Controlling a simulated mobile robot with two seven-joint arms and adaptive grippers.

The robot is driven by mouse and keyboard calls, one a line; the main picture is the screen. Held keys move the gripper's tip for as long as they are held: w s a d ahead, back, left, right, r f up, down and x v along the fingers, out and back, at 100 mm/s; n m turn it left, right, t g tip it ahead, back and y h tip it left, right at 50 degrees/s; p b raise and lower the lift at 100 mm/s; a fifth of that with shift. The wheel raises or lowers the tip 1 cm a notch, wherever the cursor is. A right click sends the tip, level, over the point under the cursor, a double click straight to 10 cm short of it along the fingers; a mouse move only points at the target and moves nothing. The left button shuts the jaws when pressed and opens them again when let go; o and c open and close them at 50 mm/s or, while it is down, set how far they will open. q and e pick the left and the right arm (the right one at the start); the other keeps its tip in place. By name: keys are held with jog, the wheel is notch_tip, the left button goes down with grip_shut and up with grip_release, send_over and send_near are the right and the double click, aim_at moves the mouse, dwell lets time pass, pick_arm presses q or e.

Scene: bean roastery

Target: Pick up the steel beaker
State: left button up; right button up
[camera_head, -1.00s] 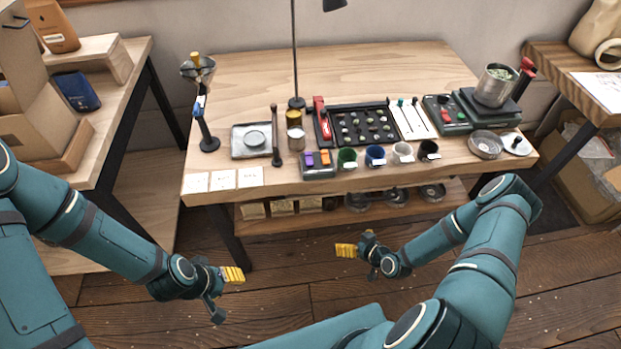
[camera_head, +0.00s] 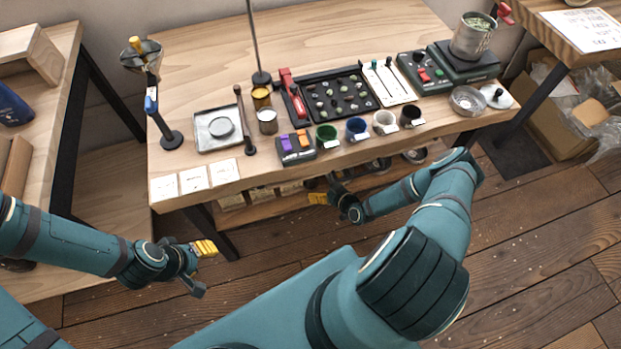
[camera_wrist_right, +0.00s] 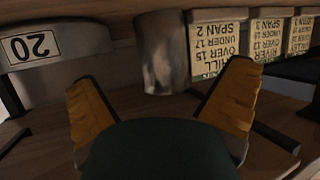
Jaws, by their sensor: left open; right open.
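A grey metallic cylinder, which looks like the steel beaker (camera_wrist_right: 160,55), shows in the right wrist view, which is upside down. It stands on the low shelf between a block marked 20 and the labelled bags. My right gripper (camera_wrist_right: 163,98) is open, with the beaker ahead of it and between its two fingertips in the picture. The fingers look apart from it. In the head view my right gripper (camera_head: 327,190) is at the shelf's front edge, and I cannot make out the beaker there. My left gripper (camera_head: 203,268) is open and empty over the floor, left of centre.
The bench top (camera_head: 200,60) overhangs the low shelf (camera_head: 262,212). Labelled bags (camera_wrist_right: 217,50) and the block marked 20 (camera_wrist_right: 30,47) flank the beaker. Another steel pot (camera_head: 473,38) with green beans stands on a scale at the right. The floor in front is clear.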

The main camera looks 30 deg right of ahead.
aim_at(316, 182)
jog(key=shift+b+x, duration=0.7)
jog(key=shift+x, duration=2.25)
jog(key=shift+a+r, duration=0.1)
jog(key=c, duration=1.4)
